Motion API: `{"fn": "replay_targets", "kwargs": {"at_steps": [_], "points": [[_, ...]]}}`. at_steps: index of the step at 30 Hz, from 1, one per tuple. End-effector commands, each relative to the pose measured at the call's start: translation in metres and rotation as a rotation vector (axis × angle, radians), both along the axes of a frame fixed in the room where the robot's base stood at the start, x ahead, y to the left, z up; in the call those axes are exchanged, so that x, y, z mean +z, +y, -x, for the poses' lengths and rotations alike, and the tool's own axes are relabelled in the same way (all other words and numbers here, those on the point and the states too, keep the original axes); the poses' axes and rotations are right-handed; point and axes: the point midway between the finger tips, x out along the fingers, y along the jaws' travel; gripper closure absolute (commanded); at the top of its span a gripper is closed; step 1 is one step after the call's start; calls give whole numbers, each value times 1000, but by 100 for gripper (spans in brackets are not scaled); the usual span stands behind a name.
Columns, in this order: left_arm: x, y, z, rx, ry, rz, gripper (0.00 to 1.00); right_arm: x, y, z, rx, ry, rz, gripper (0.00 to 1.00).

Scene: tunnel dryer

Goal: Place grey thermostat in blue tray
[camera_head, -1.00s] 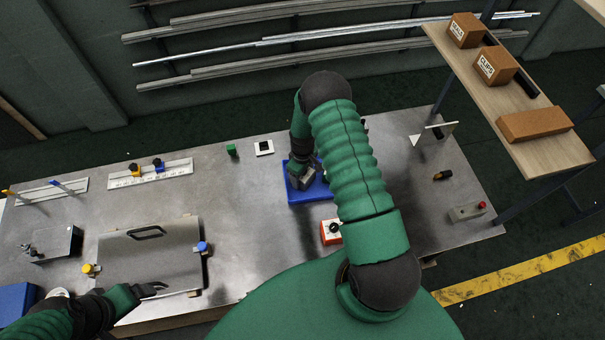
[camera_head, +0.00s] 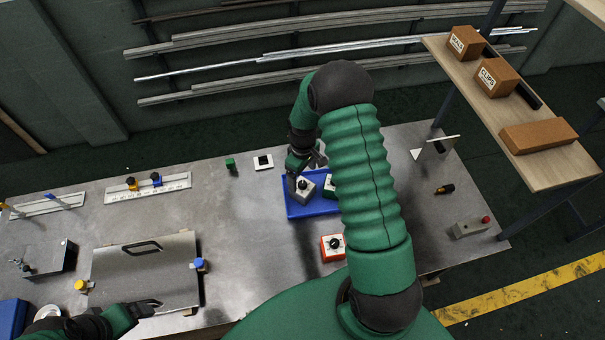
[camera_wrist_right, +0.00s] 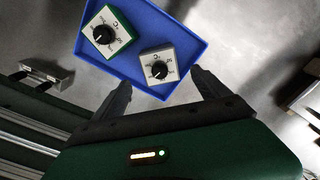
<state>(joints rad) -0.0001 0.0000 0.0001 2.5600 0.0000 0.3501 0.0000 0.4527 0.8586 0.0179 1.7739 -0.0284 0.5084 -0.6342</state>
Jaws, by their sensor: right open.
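The grey thermostat (camera_head: 304,189) sits in the blue tray (camera_head: 300,213), beside a green thermostat (camera_head: 329,187). In the right wrist view the grey thermostat (camera_wrist_right: 159,66) stands on the floor of the tray (camera_wrist_right: 183,30) near one rim, dial up, apart from the green thermostat (camera_wrist_right: 106,34). My right gripper (camera_wrist_right: 162,92) is open and empty, its fingers apart on either side below the grey thermostat in that view. In the head view the right gripper (camera_head: 306,163) is just behind and above the tray. My left gripper (camera_head: 152,305) is low left by a metal plate; its jaw gap is unclear.
An orange thermostat (camera_head: 332,247) stands in front of the tray. A small green block (camera_head: 230,164) and a white square piece (camera_head: 263,162) lie behind left. The metal plate with a handle (camera_head: 145,270) lies left. The table between plate and tray is clear.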

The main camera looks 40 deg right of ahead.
Motion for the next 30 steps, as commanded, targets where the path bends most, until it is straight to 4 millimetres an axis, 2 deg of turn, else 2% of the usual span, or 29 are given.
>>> {"fn": "replay_targets", "kwargs": {"at_steps": [4,5,7,8,11,12,15,18,20,27,30], "points": [[-4,0,0,0,0,0,11,19,2,0,-1,-1,1,15],[-4,0,0,0,0,0,11,24,6,-1,-3,-6,3,15],[-4,0,0,0,0,0,11,45,25,0,-14,-25,10,15],[-4,0,0,0,0,0,11,56,38,2,-23,-39,15,15],[-4,0,0,0,0,0,11,100,94,22,-74,-100,23,15],[-4,0,0,0,0,0,11,115,116,35,-98,-127,21,15],[-4,0,0,0,0,0,11,140,159,71,-153,-187,4,15],[-4,0,0,0,0,0,11,150,181,99,-195,-220,-16,15],[-4,0,0,0,0,0,11,152,186,106,-209,-230,-24,15],[-4,0,0,0,0,0,11,151,185,108,-219,-229,-28,15],[-15,0,0,0,-1,0,11,140,186,108,-219,-229,-27,15]]}}
